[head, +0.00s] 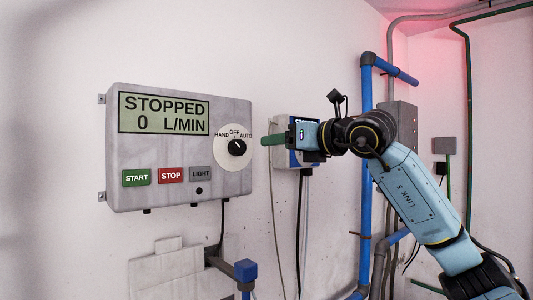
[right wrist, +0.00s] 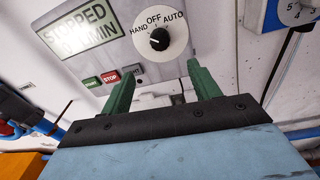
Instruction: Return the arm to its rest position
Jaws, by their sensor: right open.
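My right arm (head: 415,195) reaches in from the right in the head view, with its forearm raised and bent at the wrist. Its gripper (head: 273,140) points left, just right of the grey control panel (head: 150,100), and appears clear of it. In the right wrist view the two green fingers of the gripper (right wrist: 158,78) are spread apart with nothing between them. Beyond them is the black rotary knob (right wrist: 159,39) on its HAND/OFF/AUTO dial, which also shows in the head view (head: 237,148). My left gripper is not in view.
The panel display (head: 163,112) reads STOPPED 0 L/MIN. A second wall box (head: 283,157) sits partly behind my gripper. Blue pipes (head: 366,180) and a grey box (head: 402,125) stand behind my arm. White wall is clear at left.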

